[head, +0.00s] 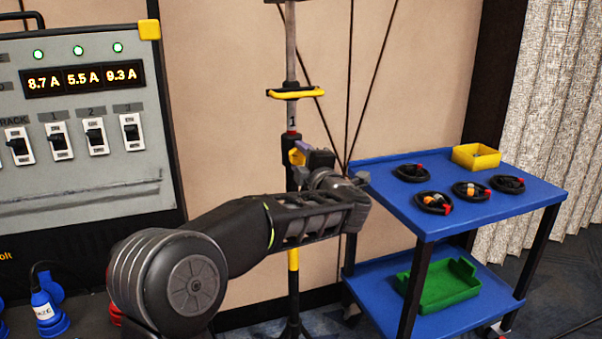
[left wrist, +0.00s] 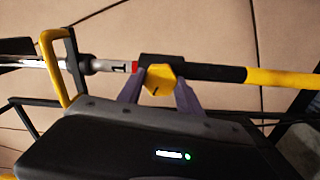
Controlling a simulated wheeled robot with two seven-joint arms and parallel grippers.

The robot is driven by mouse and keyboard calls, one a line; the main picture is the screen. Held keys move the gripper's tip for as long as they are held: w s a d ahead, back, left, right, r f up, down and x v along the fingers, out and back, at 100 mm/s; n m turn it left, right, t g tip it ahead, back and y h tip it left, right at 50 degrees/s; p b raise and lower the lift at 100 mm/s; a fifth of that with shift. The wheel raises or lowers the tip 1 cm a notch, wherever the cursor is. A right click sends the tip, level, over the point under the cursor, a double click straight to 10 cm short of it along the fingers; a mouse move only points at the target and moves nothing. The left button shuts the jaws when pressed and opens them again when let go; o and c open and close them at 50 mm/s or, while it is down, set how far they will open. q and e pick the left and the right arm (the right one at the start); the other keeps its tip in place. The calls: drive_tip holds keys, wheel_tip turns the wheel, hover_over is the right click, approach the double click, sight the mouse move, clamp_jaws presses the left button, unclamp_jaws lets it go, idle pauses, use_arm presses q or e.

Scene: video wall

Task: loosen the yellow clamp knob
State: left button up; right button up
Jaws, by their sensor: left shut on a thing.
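The yellow clamp knob (head: 296,156) sits on the black collar of an upright stand pole (head: 291,50), just below a red band and a label with the number 1. In the left wrist view the knob (left wrist: 160,77) lies between the two grey-purple fingers of my left gripper (left wrist: 159,90). The fingers are shut on it, one on each side. In the head view my left gripper (head: 305,157) reaches the collar from the right, and its hand and wrist hide part of the pole. My right gripper is not in view.
A yellow handle (head: 296,94) sticks out from the pole above the collar. A blue cart (head: 465,222) on the right holds coiled cables, a yellow bin (head: 476,156) and a green tray (head: 440,287). A power panel (head: 85,115) with switches stands at left. Thin black cables hang behind the pole.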

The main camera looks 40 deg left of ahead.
use_arm(q)
drive_tip(key=n+b, duration=0.8)
drive_tip(key=shift+f, duration=0.3)
drive_tip(key=shift+r+n+b, duration=0.1)
drive_tip(key=shift+n+b, duration=0.95)
drive_tip(key=shift+n, duration=0.45)
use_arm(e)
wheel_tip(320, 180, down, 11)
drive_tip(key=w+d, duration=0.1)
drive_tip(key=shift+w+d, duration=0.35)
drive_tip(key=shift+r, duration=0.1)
use_arm(q)
drive_tip(key=o, duration=1.4)
drive_tip(key=shift+r, duration=0.1)
drive_tip(key=shift+c, duration=0.2)
drive_tip(key=v, duration=0.7)
drive_tip(key=shift+s+d, duration=0.2)
drive_tip(key=shift+d, duration=0.15)
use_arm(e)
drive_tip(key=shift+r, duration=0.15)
